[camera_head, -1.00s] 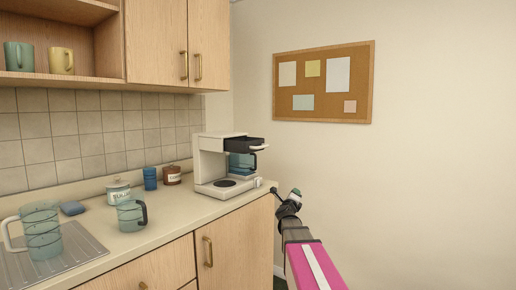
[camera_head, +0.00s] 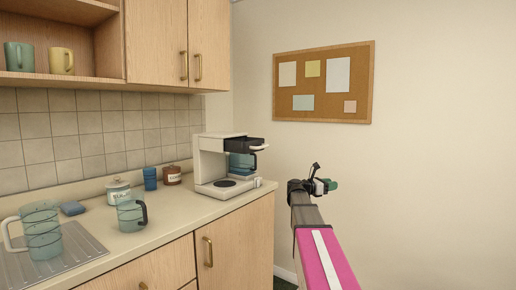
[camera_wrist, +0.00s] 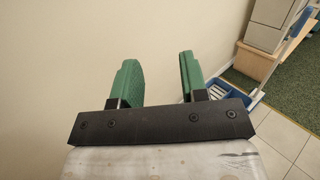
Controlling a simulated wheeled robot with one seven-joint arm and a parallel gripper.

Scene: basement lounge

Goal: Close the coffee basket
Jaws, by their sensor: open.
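A white coffee maker (camera_head: 209,160) stands at the right end of the counter in the head view. Its dark basket (camera_head: 241,143) sticks out to the right from under the top, pulled open, with a light handle at its front. A bluish glass carafe (camera_head: 242,162) shows below the basket. My gripper (camera_head: 330,185) is right of the coffee maker, off the counter's end and apart from the basket. In the wrist view my gripper (camera_wrist: 160,80) has its green fingers spread with nothing between them. The coffee maker is not in the wrist view.
On the counter (camera_head: 178,213) stand a glass pitcher (camera_head: 130,214), a blue cup (camera_head: 150,178), a brown jar (camera_head: 172,175) and a white jar (camera_head: 118,191). A wall with a cork board (camera_head: 323,105) lies behind my arm.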

